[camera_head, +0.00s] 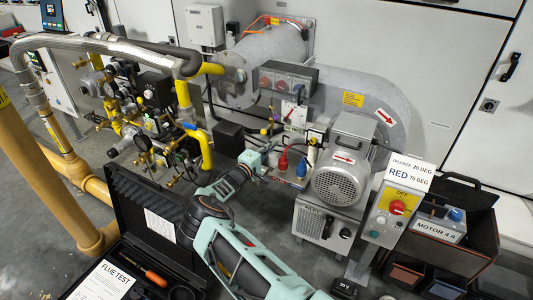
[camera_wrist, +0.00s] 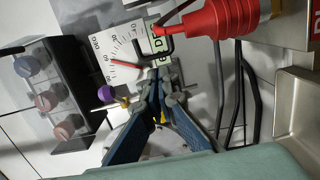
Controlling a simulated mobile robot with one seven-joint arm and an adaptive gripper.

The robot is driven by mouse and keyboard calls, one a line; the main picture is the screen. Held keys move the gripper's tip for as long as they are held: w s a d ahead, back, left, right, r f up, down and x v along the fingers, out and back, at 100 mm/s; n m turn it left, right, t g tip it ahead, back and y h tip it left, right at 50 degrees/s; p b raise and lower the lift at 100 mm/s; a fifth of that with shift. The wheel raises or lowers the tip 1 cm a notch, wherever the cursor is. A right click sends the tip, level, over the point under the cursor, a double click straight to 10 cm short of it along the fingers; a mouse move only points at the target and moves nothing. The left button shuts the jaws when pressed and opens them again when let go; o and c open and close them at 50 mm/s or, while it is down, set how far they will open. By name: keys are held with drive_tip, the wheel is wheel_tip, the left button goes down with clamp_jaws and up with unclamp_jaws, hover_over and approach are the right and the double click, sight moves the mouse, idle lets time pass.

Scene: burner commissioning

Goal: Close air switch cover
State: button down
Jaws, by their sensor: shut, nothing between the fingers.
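My gripper (camera_head: 262,165) is in front of and below the switch. In the wrist view my gripper (camera_wrist: 161,85) is shut and empty, its tips just below the dial; contact is unclear.
A red plug (camera_wrist: 215,28) is close at the upper right; it also shows beside a blue one (camera_head: 301,166). A dark box with several knobs (camera_wrist: 48,95) is at left. The motor (camera_head: 342,178) stands right of the gripper, yellow gas pipework (camera_head: 202,145) left.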

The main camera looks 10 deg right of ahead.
drive_tip(key=b+x, duration=0.1)
drive_tip(key=x, duration=0.2)
drive_tip(key=shift+w+d, duration=0.15)
